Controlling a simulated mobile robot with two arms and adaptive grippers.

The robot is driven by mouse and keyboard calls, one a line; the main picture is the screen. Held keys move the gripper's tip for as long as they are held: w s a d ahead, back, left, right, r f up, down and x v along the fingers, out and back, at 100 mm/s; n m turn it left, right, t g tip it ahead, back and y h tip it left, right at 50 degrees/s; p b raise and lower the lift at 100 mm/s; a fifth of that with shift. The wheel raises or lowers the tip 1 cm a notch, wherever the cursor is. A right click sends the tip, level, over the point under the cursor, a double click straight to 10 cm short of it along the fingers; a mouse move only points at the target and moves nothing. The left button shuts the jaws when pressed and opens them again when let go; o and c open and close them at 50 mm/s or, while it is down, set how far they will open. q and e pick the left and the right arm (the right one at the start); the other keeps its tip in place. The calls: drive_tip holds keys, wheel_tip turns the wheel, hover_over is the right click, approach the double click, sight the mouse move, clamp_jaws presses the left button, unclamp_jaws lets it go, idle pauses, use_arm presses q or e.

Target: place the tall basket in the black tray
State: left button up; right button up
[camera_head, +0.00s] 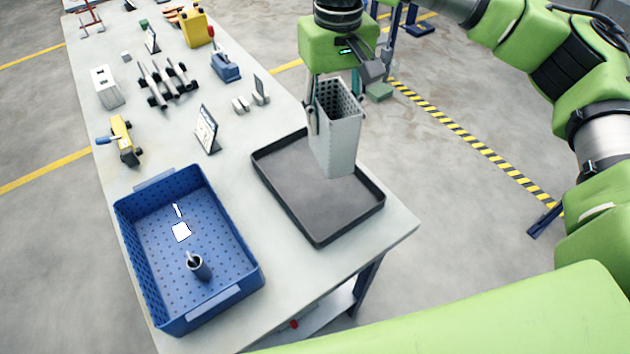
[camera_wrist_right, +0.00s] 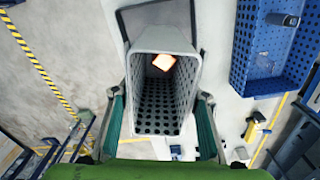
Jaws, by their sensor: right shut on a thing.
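The tall basket (camera_head: 337,140) is light grey with perforated walls. It stands upright over the back part of the black tray (camera_head: 312,222). I cannot tell whether its base touches the tray floor. My right gripper (camera_head: 335,108) is shut on the basket near its top, one finger on either side. In the right wrist view I look down into the open basket (camera_wrist_right: 185,90), with a bright orange patch inside. The fingers (camera_wrist_right: 161,122) flank it, and part of the tray (camera_wrist_right: 205,20) shows behind. My left gripper is out of view.
A small sign (camera_head: 207,130), grey blocks and several tools lie farther back. The tray's front area is empty. The table's right edge runs close beside the tray.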

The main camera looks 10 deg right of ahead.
drive_tip(key=w+a+r+n, duration=0.1)
drive_tip(key=w+a+r, duration=0.2)
drive_tip(key=w+a, duration=0.55)
drive_tip(key=w+a+f+n, duration=0.2)
drive_tip(key=a+f, duration=0.2)
drive_tip(key=a, duration=0.3)
use_arm(q)
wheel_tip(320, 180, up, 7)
drive_tip(key=p, duration=0.7)
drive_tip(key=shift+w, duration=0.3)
use_arm(e)
drive_tip(key=s+d+f, duration=0.5)
drive_tip(key=d+f, duration=0.8)
drive_tip(key=shift+s+d+f, duration=0.15)
drive_tip(key=shift+f, duration=0.05)
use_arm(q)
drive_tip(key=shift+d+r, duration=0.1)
